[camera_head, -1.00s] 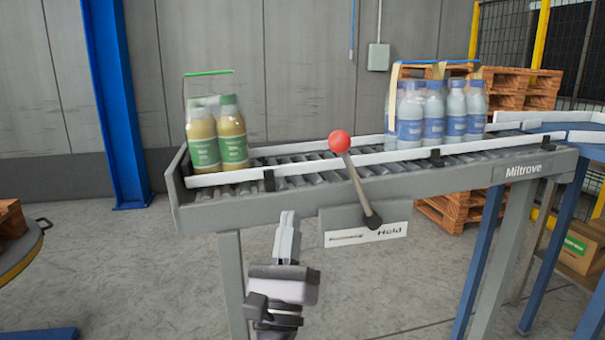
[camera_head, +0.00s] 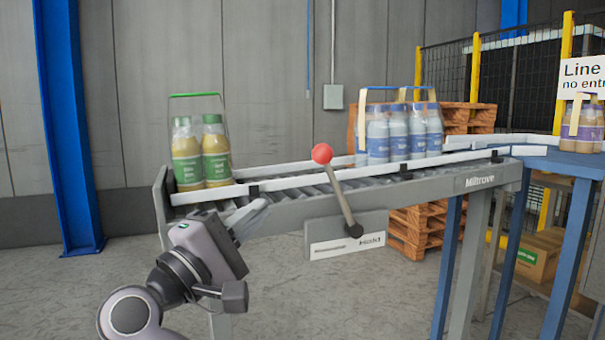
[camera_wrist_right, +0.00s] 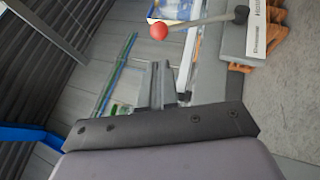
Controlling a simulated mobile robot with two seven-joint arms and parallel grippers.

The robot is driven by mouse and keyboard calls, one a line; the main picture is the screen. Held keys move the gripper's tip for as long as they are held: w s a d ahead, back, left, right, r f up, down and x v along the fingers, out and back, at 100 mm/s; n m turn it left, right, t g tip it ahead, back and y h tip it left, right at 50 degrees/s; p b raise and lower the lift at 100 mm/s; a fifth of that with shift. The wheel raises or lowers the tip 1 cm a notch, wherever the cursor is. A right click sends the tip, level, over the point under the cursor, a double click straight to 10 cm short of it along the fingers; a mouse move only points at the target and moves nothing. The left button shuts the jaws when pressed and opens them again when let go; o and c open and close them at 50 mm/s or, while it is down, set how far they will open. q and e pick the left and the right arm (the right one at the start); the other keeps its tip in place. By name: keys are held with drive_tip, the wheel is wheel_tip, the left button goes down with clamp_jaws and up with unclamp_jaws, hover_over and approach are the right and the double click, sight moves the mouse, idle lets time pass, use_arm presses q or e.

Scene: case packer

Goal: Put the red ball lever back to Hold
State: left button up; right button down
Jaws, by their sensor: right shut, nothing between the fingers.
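The lever with a red ball (camera_head: 322,153) is mounted on the front of the conveyor. Its dark rod (camera_head: 340,195) leans up and left from a pivot on the plate (camera_head: 340,245), whose right part reads "Hold". My right gripper (camera_head: 258,212) is shut and empty, left of the lever and lower than the ball, apart from it, in front of the conveyor's side. In the right wrist view the red ball (camera_wrist_right: 159,31) appears beyond the closed fingers (camera_wrist_right: 163,82). My left gripper is in neither current view.
The conveyor (camera_head: 285,218) carries a green-handled pack of yellow bottles (camera_head: 201,155) at its left end. A pack of blue-labelled bottles (camera_head: 400,135) stands farther right. White guide rails (camera_head: 300,180) edge the rollers. Wooden pallets (camera_head: 425,225) stand behind.

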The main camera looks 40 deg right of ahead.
drive_tip(key=p, duration=0.3)
approach(318, 160)
drive_tip(key=x, duration=0.5)
drive_tip(key=shift+d+r, duration=0.1)
drive_tip(key=shift+d, duration=0.05)
drive_tip(key=shift+x, duration=0.8)
drive_tip(key=shift+w, duration=0.1)
